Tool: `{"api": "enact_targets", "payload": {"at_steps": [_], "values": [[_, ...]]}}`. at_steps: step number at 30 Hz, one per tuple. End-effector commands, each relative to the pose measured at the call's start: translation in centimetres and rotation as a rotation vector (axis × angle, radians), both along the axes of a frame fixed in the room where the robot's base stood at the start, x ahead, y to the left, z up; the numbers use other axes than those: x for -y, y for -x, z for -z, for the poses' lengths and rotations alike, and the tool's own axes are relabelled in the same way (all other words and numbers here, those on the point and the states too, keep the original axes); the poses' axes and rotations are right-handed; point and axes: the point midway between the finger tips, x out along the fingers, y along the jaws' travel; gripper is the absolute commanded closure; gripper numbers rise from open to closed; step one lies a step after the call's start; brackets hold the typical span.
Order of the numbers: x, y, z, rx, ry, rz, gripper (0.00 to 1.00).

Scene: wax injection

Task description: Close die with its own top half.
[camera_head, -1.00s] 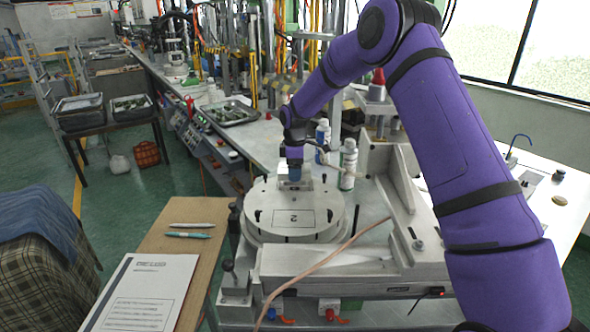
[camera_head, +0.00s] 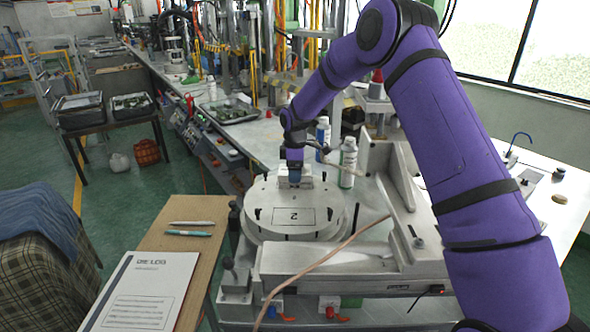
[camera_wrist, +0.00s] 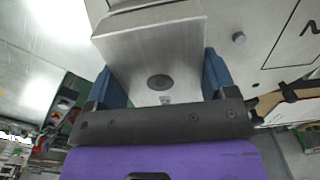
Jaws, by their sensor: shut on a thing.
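The die is a round, pale metal disc (camera_head: 293,216) with a framed "2" marked on its upper face, seated on the machine's bench. Its upper face also fills the upper right of the wrist view (camera_wrist: 280,50). A block-shaped metal handle (camera_wrist: 150,50) stands at the disc's far edge. My gripper (camera_head: 294,178) is shut on this handle, with one blue finger on each side in the wrist view. The far side of the disc is partly hidden by my gripper. I cannot tell whether a lower half sits directly under it.
A pale metal arm of the machine (camera_head: 400,215) lies to the right. A pinkish hose (camera_head: 325,262) crosses in front. A wooden board (camera_head: 185,240) with pens and a printed booklet (camera_head: 145,290) is at left.

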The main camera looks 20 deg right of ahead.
Motion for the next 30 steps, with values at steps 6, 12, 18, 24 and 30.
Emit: {"api": "enact_targets", "payload": {"at_steps": [6,12,18,24,30], "values": [[0.0,0.0,0.4,0.001,0.000,0.000,0.57],[0.0,0.0,0.6,0.001,0.000,0.000,0.04],[0.0,0.0,0.7,0.000,0.000,0.000,0.00],[0.0,0.0,-0.5,0.002,0.000,0.000,0.00],[0.0,-0.1,-4.0,0.003,-0.001,0.000,0.00]]}}
